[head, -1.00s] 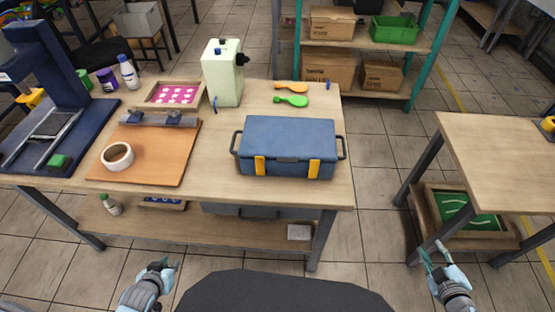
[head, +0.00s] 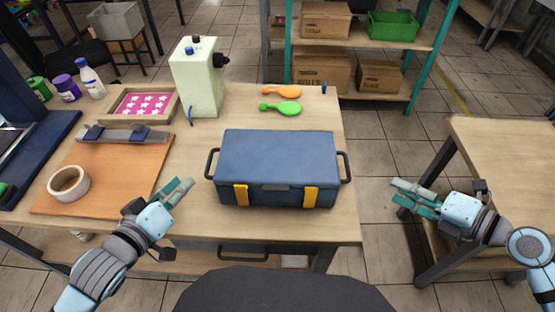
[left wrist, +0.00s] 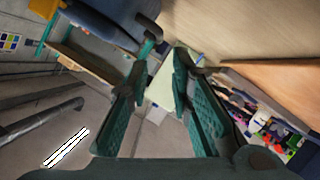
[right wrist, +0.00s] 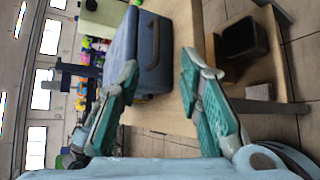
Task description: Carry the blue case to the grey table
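The blue case (head: 276,160) sits on the wooden workbench (head: 335,230), with two yellow latches on its front and a dark handle at each end. My left gripper (head: 183,192) is open and empty, left of the case near its left handle (head: 210,164) and apart from it. My right gripper (head: 402,197) is open and empty, right of the case and off the bench's edge. The case shows ahead of the fingers in the right wrist view (right wrist: 152,52) and partly at the top of the left wrist view (left wrist: 100,22). The table (head: 505,150) with grey legs stands at the right.
A floor gap separates bench and right table. A shelf (head: 350,55) stands behind.

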